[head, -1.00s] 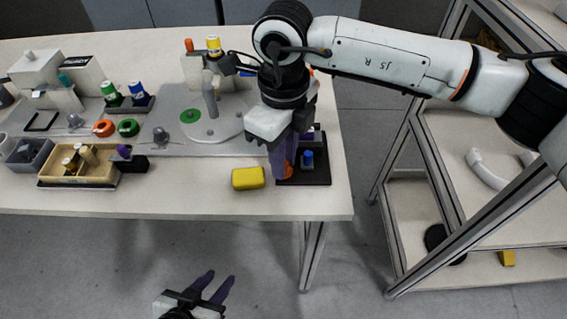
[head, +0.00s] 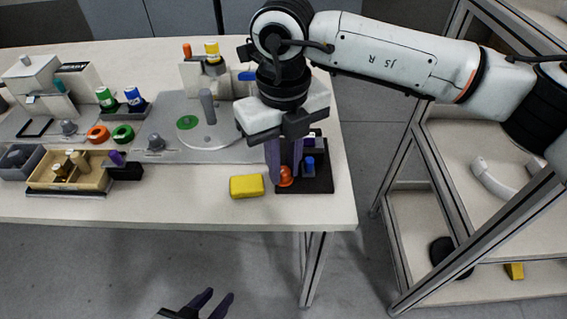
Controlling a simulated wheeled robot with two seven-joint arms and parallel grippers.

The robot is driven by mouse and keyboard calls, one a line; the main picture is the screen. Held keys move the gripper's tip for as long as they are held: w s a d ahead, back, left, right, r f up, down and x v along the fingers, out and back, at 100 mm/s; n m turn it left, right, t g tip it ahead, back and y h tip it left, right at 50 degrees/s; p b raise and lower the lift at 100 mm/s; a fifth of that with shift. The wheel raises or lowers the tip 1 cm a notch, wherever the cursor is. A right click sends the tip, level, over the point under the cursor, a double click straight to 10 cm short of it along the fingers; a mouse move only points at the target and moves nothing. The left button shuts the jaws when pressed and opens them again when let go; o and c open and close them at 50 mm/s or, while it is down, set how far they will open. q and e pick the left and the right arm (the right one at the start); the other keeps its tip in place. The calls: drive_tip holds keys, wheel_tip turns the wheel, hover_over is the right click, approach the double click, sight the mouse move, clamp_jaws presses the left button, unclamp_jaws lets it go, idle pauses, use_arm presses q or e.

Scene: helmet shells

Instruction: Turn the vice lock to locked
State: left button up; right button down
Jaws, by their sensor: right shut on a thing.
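My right gripper (head: 285,173) points down at the table's right end, its purple fingers on either side of an orange-red rounded piece (head: 286,180). It is shut on this piece. The piece is at the left edge of a black square base (head: 318,186), where a blue part (head: 309,168) also stands. A grey round plate (head: 222,134) with a green dot and an upright grey handle (head: 207,106) is left of the gripper. I cannot tell which part is the vice lock. My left gripper (head: 213,302) is low at the bottom edge, fingers apart and empty, partly cut off.
A yellow block (head: 246,186) lies just left of the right gripper. A wooden tray (head: 93,180), green and orange rings, and green and blue bottles stand further left. A metal-framed shelf (head: 403,160) is right of the table. The table's front strip is mostly clear.

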drive_tip(key=c, duration=1.6)
unclamp_jaws()
